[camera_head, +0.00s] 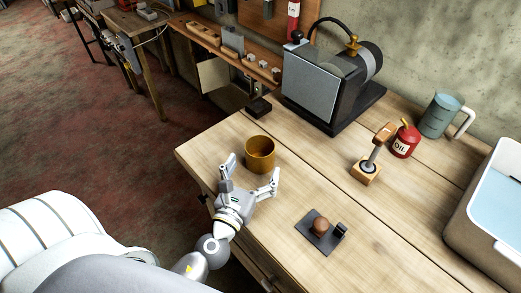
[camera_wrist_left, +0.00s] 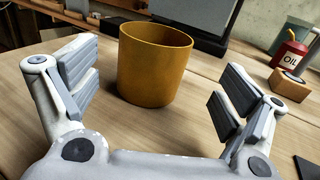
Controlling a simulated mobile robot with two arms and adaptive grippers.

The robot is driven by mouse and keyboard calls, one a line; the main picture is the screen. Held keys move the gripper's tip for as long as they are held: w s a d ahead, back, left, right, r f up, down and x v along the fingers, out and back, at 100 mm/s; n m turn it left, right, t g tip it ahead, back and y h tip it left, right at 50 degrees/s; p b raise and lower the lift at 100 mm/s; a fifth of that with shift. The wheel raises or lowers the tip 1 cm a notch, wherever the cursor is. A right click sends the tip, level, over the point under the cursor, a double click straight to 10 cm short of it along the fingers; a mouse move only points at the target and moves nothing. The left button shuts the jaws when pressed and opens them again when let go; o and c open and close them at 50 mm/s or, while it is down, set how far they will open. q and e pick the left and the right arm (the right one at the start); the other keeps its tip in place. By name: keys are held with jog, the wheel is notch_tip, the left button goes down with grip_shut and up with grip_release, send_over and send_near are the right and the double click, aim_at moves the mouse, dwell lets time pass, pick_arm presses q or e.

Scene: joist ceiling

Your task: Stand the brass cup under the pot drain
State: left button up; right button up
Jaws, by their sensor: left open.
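The brass cup (camera_head: 260,155) stands upright and open at the top near the left edge of the wooden table. It also shows in the left wrist view (camera_wrist_left: 153,68), just beyond and between the fingers. My left gripper (camera_head: 249,173) is open and empty, with its fingers spread toward the cup; in the left wrist view (camera_wrist_left: 160,95) the cup appears clear of both pads. A dark machine with a grey front panel (camera_head: 309,86) and a brass tap on top (camera_head: 352,45) stands behind the cup; I cannot tell whether it is the pot. No drain is clearly visible. My right gripper is not in view.
On the table (camera_head: 222,150) are a small black block (camera_head: 258,108), a wooden-handled tool on a block (camera_head: 368,170), a red oil can (camera_head: 404,141), a blue-grey jug (camera_head: 440,115), a black plate with a brown knob (camera_head: 318,238) and a large bin (camera_head: 480,225).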

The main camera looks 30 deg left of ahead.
aim_at(260, 151)
pick_arm(q)
jog(key=shift+w+a, duration=0.1)
jog(key=shift+w, duration=0.5)
jog(key=w+p, duration=0.1)
jog(key=w, duration=0.1)
jog(key=w+a+p, duration=0.1)
jog(key=w, duration=0.1)
jog(key=shift+w+a+r, duration=0.1)
jog(key=shift+r, duration=0.05)
jog(key=shift+w, duration=0.4)
jog(key=shift+s, duration=0.1)
jog(key=shift+c, duration=1)
jog(key=c, duration=1)
jog(key=shift+c, duration=0.7)
